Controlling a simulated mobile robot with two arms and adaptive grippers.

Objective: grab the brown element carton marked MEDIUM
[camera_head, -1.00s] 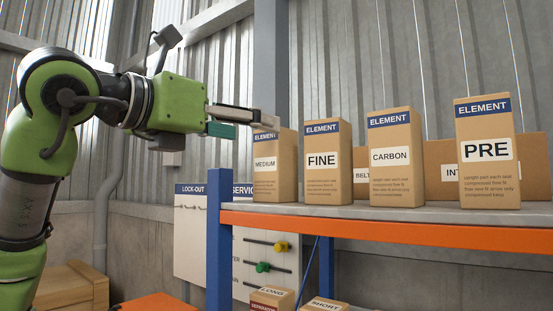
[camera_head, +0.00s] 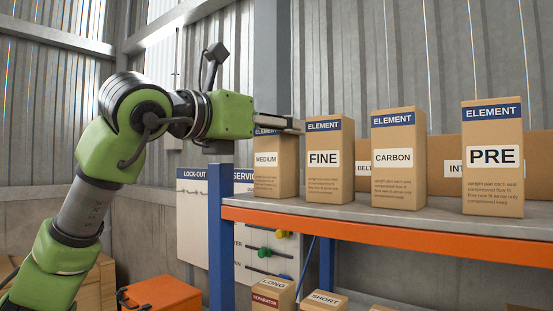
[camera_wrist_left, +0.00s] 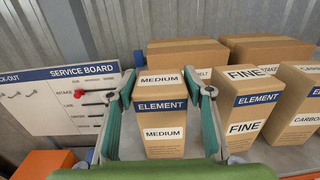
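The brown MEDIUM carton (camera_head: 275,170) stands upright at the left end of the shelf, with a blue ELEMENT band. My left gripper (camera_head: 285,123) is at the height of its top in the head view, and the near finger hides part of the upper edge. In the left wrist view the MEDIUM carton (camera_wrist_left: 162,115) stands between the two spread fingers of my left gripper (camera_wrist_left: 167,95), one on each side. A narrow gap shows by the left finger; whether the right finger touches cannot be told. My right gripper is not in view.
The FINE carton (camera_head: 323,172) stands close to the right, then CARBON (camera_head: 398,170) and PRE (camera_head: 492,170). Larger boxes (camera_head: 448,158) stand behind. The shelf has an orange beam (camera_head: 400,236) and blue post (camera_head: 221,240). A service board (camera_head: 193,215) hangs behind at left.

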